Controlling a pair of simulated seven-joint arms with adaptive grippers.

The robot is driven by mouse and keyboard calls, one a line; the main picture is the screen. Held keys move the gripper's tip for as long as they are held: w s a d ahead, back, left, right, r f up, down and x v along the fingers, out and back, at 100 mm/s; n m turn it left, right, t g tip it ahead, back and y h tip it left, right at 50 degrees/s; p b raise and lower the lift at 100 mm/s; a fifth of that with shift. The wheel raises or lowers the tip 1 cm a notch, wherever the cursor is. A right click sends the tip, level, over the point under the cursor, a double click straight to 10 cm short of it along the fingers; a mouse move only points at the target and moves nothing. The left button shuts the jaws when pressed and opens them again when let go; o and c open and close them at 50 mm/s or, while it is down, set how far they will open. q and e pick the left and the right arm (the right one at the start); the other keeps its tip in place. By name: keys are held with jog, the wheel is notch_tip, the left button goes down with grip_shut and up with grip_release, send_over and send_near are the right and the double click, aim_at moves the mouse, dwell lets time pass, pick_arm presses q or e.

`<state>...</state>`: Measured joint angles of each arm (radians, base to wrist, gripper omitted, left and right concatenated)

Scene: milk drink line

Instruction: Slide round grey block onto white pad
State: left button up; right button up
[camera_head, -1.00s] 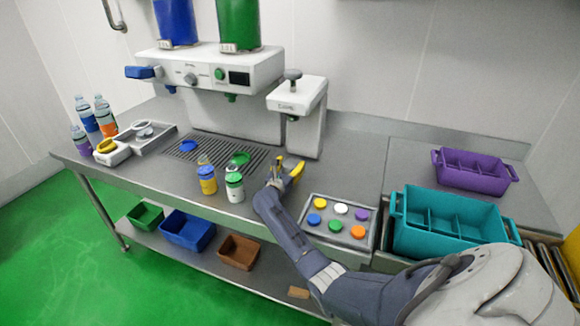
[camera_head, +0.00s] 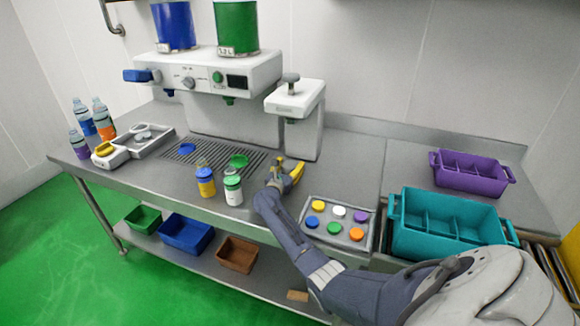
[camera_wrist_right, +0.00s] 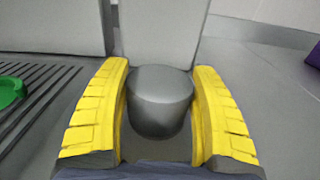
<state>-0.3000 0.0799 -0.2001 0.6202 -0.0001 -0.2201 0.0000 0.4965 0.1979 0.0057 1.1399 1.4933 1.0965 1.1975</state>
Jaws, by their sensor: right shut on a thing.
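The round grey block (camera_wrist_right: 160,100) stands upright between the yellow fingers of my right gripper in the right wrist view. My right gripper (camera_wrist_right: 160,96) is shut on it, with a finger on each side. In the head view my right gripper (camera_head: 287,170) is low over the steel counter, in front of the small white press machine (camera_head: 305,128). The block is too small and covered there to make out. I cannot pick out a white pad for certain in either view. My left gripper is not in view.
A green cap (camera_head: 238,161) lies on the drain grate (camera_head: 215,158) left of my gripper. A white-green bottle (camera_head: 233,190) and a yellow-blue bottle (camera_head: 205,182) stand nearby. A tray of coloured caps (camera_head: 312,242) and a teal crate (camera_head: 450,252) are to the right.

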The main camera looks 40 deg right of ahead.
jog(key=shift+s+d+f, duration=0.15)
jog(key=shift+s+f, duration=0.05)
jog(key=shift+f, duration=0.2)
jog(key=shift+s+d+f, duration=0.15)
jog(key=shift+f, duration=0.2)
jog(key=o, duration=1.4)
jog(key=shift+s+a+f, duration=0.15)
jog(key=shift+a+f, duration=0.05)
jog(key=shift+a, duration=0.4)
jog(key=v, duration=0.4)
jog(key=r+v, duration=0.1)
jog(key=v, duration=0.1)
jog(key=shift+a+r, duration=0.1)
jog(key=shift+a, duration=0.5)
jog(key=shift+a+r, duration=0.15)
jog(key=shift+r, duration=0.1)
jog(key=shift+v, duration=0.9)
jog(key=shift+r+v, duration=0.2)
jog(key=shift+v, duration=2.2)
